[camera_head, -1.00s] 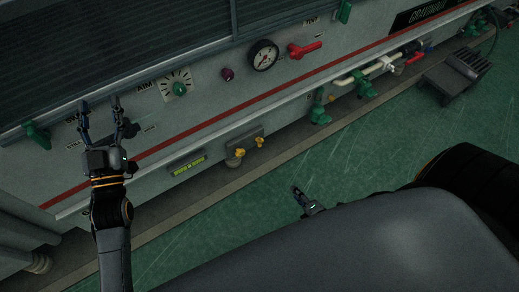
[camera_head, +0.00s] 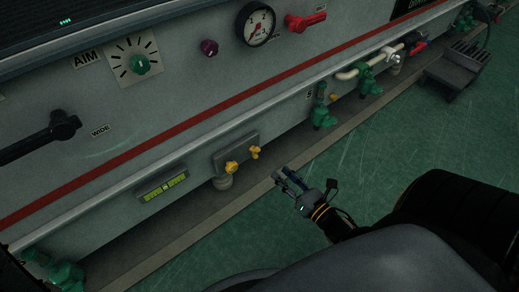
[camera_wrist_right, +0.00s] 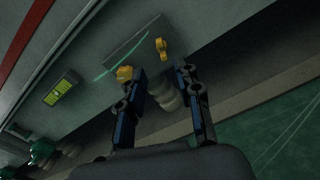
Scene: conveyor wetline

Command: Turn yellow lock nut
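Two yellow fittings sit side by side on a small grey plate low on the panel. The larger, rounder one on the left (camera_head: 231,167) shows in the right wrist view (camera_wrist_right: 124,73). The smaller, wing-shaped one on the right (camera_head: 255,152) also shows there (camera_wrist_right: 161,47). I cannot tell for sure which is the lock nut. My right gripper (camera_head: 282,175) is open and empty, below and right of the fittings in the head view. In the wrist view its spread fingers (camera_wrist_right: 160,75) point toward them. The left finger overlaps the larger fitting's lower edge; contact is unclear.
The grey plate (camera_head: 236,143) has a grey round pipe end (camera_head: 222,184) below it. A yellow-green level gauge (camera_head: 164,188) is to the left. Green valves (camera_head: 321,117) stand to the right. A ledge runs above the fittings. Green floor lies open in front.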

